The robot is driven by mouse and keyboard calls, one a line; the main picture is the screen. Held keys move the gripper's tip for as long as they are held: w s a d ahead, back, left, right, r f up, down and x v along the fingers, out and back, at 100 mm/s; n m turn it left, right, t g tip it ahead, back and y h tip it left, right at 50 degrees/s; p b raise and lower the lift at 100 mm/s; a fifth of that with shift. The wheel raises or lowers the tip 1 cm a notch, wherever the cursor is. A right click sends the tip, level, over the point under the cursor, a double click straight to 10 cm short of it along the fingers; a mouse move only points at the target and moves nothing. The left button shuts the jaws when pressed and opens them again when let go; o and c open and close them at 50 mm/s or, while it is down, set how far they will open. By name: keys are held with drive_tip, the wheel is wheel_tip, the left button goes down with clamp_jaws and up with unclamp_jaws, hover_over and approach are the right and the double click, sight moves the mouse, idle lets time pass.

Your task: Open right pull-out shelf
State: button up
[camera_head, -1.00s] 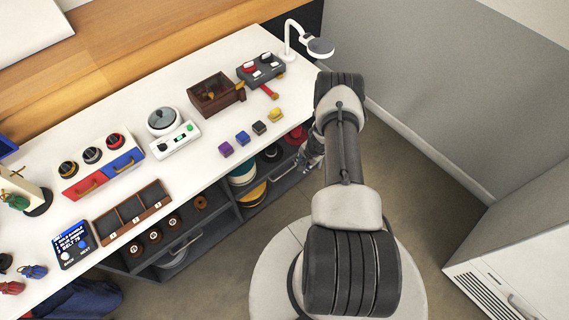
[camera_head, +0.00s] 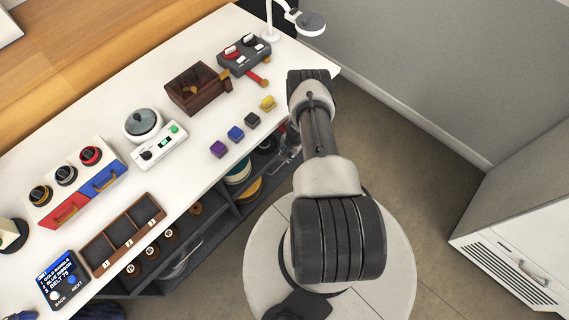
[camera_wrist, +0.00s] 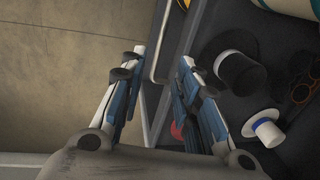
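The dark grey right pull-out shelf (camera_head: 247,208) is under the white table in the head view, largely hidden by the tabletop and my arm. In the wrist view, a grey shelf front with a lighter rail (camera_wrist: 161,40) runs between and beyond my fingertips. My gripper (camera_wrist: 158,72) is open, with one finger on each side of that rail. I cannot tell whether either finger touches it. In the head view, my gripper is mostly hidden beside the table's right end.
Hats, including a dark one (camera_wrist: 240,70) and a small white one (camera_wrist: 266,128), lie on the shelf's dark surface. The white tabletop (camera_head: 200,165) overhangs the shelves. Bare floor (camera_head: 400,150) lies right of the arm, before a white cabinet (camera_head: 520,245).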

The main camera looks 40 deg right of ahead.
drive_tip(key=f+b, duration=0.2)
drive_tip(key=f, duration=0.1)
drive_tip(key=w+f+b, duration=0.1)
drive_tip(key=f+b, duration=0.1)
drive_tip(key=f, duration=0.1)
drive_tip(key=w+f+b, duration=0.1)
drive_tip(key=f+b, duration=0.1)
drive_tip(key=f, duration=0.1)
drive_tip(key=shift+a+f+b, duration=0.1)
drive_tip(key=shift+f+b, duration=0.2)
drive_tip(key=shift+b, duration=0.05)
clamp_jaws()
idle(0.4)
